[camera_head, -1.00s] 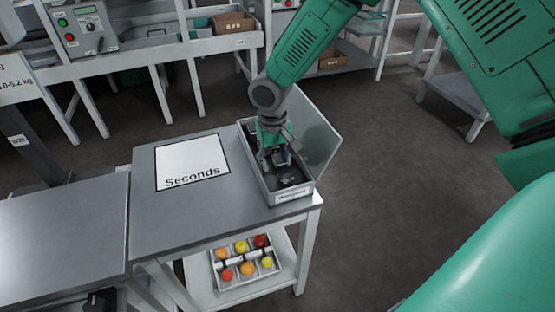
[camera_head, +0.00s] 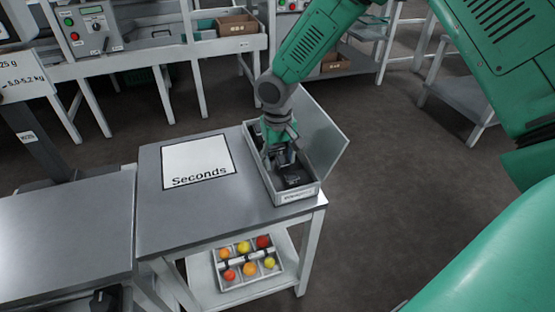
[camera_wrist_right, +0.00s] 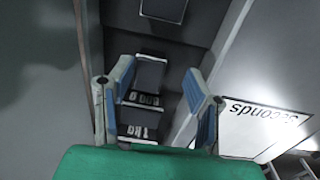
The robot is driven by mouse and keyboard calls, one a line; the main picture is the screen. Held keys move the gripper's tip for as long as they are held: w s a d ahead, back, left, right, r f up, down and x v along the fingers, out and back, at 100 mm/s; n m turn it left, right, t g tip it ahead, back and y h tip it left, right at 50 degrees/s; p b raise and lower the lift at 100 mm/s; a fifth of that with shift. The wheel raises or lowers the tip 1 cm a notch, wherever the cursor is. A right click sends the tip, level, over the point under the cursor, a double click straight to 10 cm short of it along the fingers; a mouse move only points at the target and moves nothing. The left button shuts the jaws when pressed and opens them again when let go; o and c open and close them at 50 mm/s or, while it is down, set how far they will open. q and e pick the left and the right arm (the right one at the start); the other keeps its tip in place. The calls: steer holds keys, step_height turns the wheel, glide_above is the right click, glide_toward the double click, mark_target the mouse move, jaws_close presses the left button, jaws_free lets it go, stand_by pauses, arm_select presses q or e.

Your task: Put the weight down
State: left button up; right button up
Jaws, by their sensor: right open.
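My right gripper (camera_head: 281,160) reaches down into an open grey weight box (camera_head: 297,196) at the right end of the table. In the right wrist view my right gripper (camera_wrist_right: 159,70) has its two fingers spread apart. A dark weight (camera_wrist_right: 150,73) with a pale marking lies in the box between the fingers, with a gap visible beside it. Another marked dark block (camera_wrist_right: 138,120) shows nearer the palm, partly hidden by it. A dark weight (camera_head: 294,180) also shows in the box's near end in the head view. My left gripper is out of view.
The box's raised lid (camera_head: 322,130) stands along its right side. A white "Seconds" sheet (camera_head: 197,160) lies left of the box. A tray of coloured fruit (camera_head: 236,286) sits on the shelf below. The tabletop (camera_head: 225,215) in front of the sheet is clear.

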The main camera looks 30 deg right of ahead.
mark_target(285, 158)
steer(key=r, duration=0.2)
steer(key=d+r+p, duration=0.1)
steer(key=r, duration=0.4)
steer(key=shift+d+p, duration=0.4)
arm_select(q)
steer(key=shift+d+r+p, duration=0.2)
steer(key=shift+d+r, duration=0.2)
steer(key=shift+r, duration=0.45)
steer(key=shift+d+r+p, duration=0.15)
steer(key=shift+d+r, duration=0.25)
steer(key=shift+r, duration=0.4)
arm_select(e)
steer(key=shift+a+r, duration=0.15)
steer(key=shift+r, duration=0.85)
steer(key=shift+a+r, duration=0.15)
steer(key=shift+r, duration=0.8)
